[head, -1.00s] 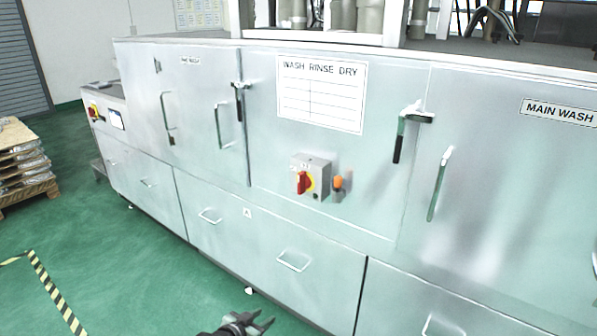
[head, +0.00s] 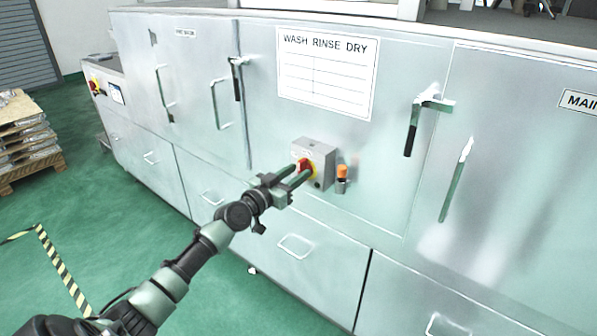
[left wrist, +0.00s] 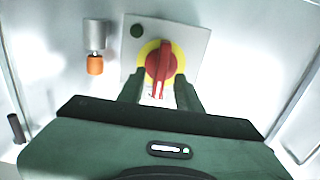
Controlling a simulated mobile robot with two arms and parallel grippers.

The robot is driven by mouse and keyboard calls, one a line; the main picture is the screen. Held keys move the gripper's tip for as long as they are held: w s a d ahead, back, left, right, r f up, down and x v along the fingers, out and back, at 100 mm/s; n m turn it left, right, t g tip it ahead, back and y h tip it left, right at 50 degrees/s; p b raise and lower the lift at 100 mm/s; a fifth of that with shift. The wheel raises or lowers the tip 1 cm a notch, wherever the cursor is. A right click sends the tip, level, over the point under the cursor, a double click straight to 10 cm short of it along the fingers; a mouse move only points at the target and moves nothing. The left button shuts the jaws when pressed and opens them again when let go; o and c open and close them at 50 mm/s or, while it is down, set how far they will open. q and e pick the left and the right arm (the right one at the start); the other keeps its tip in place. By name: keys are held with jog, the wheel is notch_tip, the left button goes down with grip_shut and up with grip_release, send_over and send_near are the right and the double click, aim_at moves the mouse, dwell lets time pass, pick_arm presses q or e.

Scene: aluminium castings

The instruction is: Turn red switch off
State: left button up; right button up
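The red switch (head: 304,165) is a rotary handle on a yellow disc, mounted on a grey box (head: 321,156) on the front of the metal washer. It also shows in the left wrist view (left wrist: 161,64), where its handle stands roughly upright in the picture. My left gripper (head: 300,175) reaches up to the switch in the head view. In the left wrist view its two green fingers (left wrist: 160,84) are apart, one on each side of the handle's lower end, with a gap visible on both sides. My right gripper is in neither view.
An orange-tipped fitting (head: 342,175) sticks out right beside the switch box. Door handles (head: 456,180) and latches (head: 427,122) project from the washer front. A second red-and-yellow switch (head: 96,87) is at the far left. A pallet stack (head: 25,135) stands on the green floor.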

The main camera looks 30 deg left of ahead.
pick_arm(q)
jog(key=shift+w, duration=0.65)
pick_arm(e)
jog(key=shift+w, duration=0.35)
pick_arm(q)
grip_shut()
